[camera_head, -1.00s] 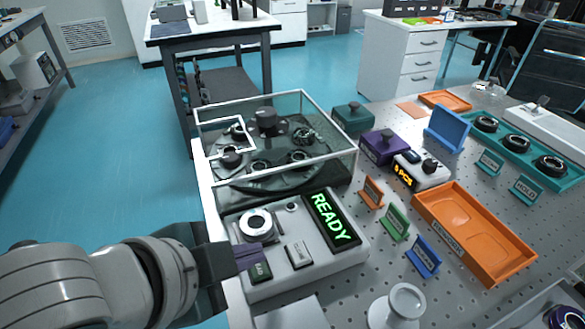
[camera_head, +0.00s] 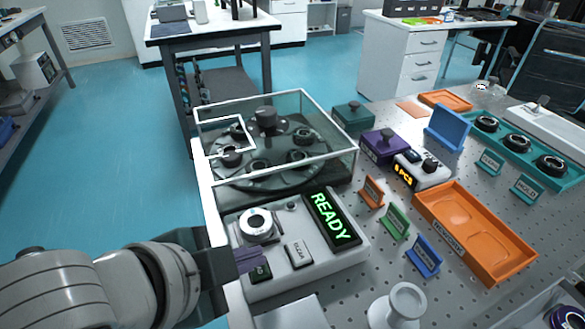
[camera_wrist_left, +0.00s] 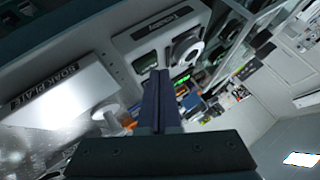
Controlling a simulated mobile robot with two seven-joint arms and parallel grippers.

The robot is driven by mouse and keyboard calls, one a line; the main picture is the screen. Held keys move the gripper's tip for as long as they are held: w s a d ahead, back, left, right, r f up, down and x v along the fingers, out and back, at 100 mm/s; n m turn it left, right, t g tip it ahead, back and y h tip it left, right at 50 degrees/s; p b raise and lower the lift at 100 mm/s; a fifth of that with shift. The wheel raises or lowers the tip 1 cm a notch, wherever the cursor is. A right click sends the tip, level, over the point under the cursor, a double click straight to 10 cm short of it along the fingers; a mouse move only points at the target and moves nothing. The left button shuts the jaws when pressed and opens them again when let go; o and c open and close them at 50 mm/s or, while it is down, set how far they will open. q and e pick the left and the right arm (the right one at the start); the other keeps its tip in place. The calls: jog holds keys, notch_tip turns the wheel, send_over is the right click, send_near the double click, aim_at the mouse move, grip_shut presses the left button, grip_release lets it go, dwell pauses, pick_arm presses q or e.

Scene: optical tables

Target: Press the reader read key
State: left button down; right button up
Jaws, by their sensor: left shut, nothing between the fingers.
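The reader (camera_head: 277,285) is a white box at the table's near left, with a dark display (camera_head: 331,219) lit green with READY. Its top carries a round silver-rimmed port (camera_head: 256,224), a dark key (camera_head: 260,273) with small green lettering and a pale key (camera_head: 298,254). The lettering on the keys is too small to read surely. My left gripper (camera_head: 248,260) is shut and empty, its purple fingertips over the reader's left part, right beside the dark key. I cannot tell whether they touch it. The shut fingers also show in the left wrist view (camera_wrist_left: 159,92). My right gripper is out of view.
A glass case (camera_head: 330,160) with a turntable of dark parts stands behind the reader. Small orange (camera_head: 371,193), green (camera_head: 396,222) and blue (camera_head: 424,257) signs stand to its right, before an orange tray (camera_head: 480,270). A white spool-shaped stand (camera_head: 405,300) is in front.

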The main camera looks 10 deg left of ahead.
aim_at(251, 273)
pick_arm(q)
jog(key=shift+f, duration=0.45)
dwell(0.4)
dwell(0.3)
jog(key=shift+r+p, duration=0.9)
notch_tip(251, 273, up, 5)
jog(key=p, duration=0.5)
jog(key=shift+p, duration=0.3)
